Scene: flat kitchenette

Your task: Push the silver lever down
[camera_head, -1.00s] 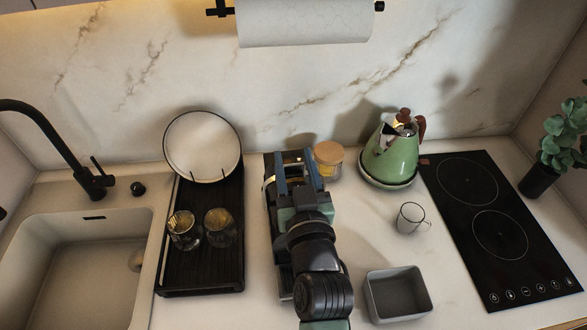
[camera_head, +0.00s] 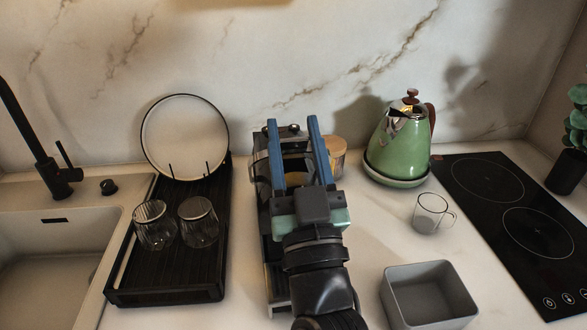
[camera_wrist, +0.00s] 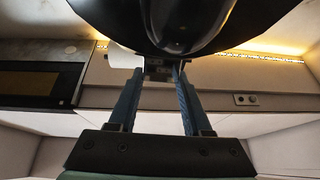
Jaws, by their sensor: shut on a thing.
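The black and silver machine (camera_head: 265,190) stands on the counter, mostly hidden behind my arm and gripper in the head view. A shiny curved band at its upper left looks like part of the silver lever (camera_head: 260,156). My gripper (camera_head: 293,128) reaches over the machine's top from the front, its two blue fingers on either side. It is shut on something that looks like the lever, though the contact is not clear. In the wrist view a small grey piece (camera_wrist: 158,72) shows between the fingertips.
A black tray (camera_head: 180,270) with two glasses and an upright plate stands left. A wooden-lidded jar (camera_head: 337,155) sits close to the machine's right. A green kettle (camera_head: 395,150), a glass mug (camera_head: 428,215) and a grey bin (camera_head: 430,295) are further right.

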